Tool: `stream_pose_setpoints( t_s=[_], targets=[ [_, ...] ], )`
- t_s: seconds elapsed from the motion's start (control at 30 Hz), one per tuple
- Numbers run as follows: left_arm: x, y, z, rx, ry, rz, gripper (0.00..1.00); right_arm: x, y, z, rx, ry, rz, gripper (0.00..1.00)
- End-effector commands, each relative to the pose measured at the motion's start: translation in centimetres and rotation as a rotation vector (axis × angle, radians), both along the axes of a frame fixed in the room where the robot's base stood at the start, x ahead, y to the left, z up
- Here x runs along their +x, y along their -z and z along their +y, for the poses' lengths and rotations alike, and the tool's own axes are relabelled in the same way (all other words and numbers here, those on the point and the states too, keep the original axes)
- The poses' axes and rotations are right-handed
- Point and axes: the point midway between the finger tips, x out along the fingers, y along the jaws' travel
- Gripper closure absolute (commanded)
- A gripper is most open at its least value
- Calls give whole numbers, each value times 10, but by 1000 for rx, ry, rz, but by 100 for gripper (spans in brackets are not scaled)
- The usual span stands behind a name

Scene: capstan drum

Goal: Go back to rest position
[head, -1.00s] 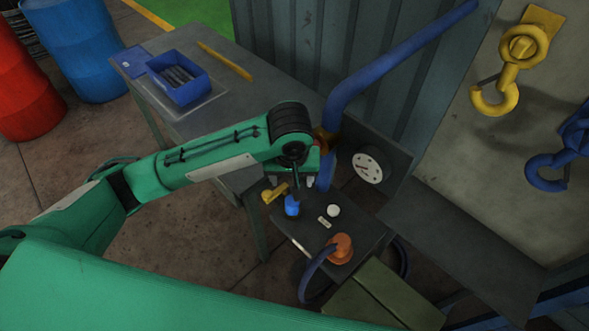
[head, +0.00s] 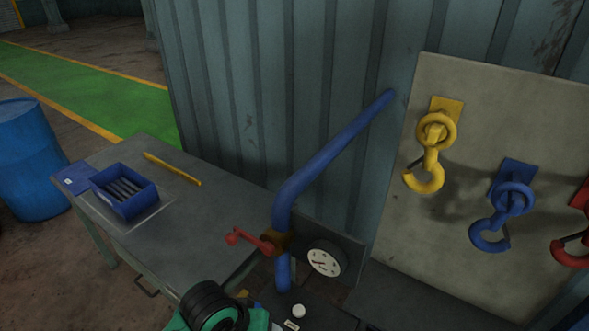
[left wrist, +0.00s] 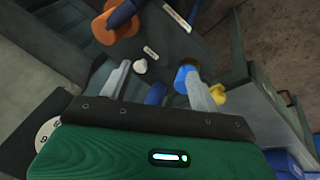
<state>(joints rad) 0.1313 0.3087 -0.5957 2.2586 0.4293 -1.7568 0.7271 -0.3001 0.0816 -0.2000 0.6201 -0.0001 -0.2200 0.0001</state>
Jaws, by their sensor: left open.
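In the left wrist view, my left gripper (left wrist: 156,78) is open. Its two grey fingers are spread, with nothing held between them. It is over a dark control panel with a white button (left wrist: 140,67), an orange knob (left wrist: 110,30) and a blue knob (left wrist: 182,74). The blue knob shows beside the right-hand finger; I cannot tell whether they touch. In the head view, only part of my green left arm (head: 215,308) shows at the bottom edge, and its fingers are hidden. My right gripper is in neither view.
A blue pipe (head: 325,158) with a red valve handle (head: 250,241) stands by the wall, above a round gauge (head: 324,262). A workbench (head: 215,220) at left holds a blue bin (head: 125,205) and a yellow bar (head: 172,169). Hooks, including a yellow one (head: 430,165), hang at right.

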Motion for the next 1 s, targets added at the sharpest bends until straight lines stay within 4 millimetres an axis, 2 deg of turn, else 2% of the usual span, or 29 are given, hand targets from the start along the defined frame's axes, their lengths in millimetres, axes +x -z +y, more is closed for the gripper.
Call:
stream_pose_setpoints(
  t_s=[0.27, 0.5, 0.9, 1.0],
  targets=[
    [-35, 25, 38, 21, 2, -58, 38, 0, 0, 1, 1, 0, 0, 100],
    [-73, 46, 87, 124, -1, -85, 38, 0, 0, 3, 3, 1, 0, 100],
    [-134, 63, 156, 318, 22, -62, 38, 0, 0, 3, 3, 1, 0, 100],
    [-120, 97, 152, 313, 27, -55, 38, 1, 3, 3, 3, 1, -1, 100]
  ],
)
